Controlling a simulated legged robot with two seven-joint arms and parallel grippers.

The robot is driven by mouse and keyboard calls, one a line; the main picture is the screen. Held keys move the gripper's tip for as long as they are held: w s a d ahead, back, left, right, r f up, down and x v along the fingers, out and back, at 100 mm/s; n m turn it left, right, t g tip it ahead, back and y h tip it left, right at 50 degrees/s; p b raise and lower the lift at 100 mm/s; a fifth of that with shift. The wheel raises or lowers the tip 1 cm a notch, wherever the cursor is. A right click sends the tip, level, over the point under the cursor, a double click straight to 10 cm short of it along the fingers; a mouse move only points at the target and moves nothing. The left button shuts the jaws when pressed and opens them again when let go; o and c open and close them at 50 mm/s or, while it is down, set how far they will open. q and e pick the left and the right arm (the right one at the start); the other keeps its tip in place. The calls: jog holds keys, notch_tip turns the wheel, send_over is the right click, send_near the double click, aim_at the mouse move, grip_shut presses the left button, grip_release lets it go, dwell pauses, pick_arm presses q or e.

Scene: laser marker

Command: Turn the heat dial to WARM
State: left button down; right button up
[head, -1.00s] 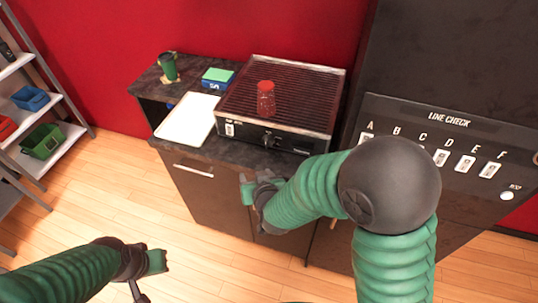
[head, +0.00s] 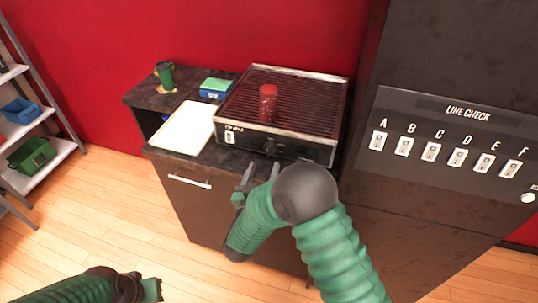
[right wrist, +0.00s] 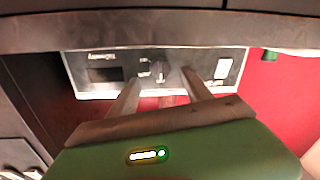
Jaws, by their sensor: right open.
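The heat dial is a dark knob (head: 270,147) on the front panel of the grill (head: 240,135). It also shows in the right wrist view (right wrist: 160,73), beyond and between my fingers, with small marks beside it too blurred to read. My right gripper (head: 259,172) is open and empty, just in front of and below the panel; its two fingers (right wrist: 163,86) point at the panel with the dial between them, apart from it as far as I can tell. My left gripper (head: 152,289) is low at the lower left, far from the grill, its jaws unclear.
A red shaker (head: 268,103) stands on the grill. A white tray (head: 187,127), a blue box with a green top (head: 216,88) and a green cup (head: 165,75) are on the counter to the left. A LINE CHECK switch panel (head: 440,135) is at the right.

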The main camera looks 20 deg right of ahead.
aim_at(269, 154)
jog(key=w, duration=0.1)
jog(key=w+d, duration=0.1)
jog(key=w, duration=0.1)
jog(key=shift+w+r, duration=0.15)
jog(key=shift+w, duration=0.1)
jog(key=shift+w+d, duration=1)
jog(key=shift+d, duration=0.45)
jog(key=shift+a, duration=0.65)
jog(key=c, duration=1.1)
jog(key=shift+d, duration=0.25)
grip_shut()
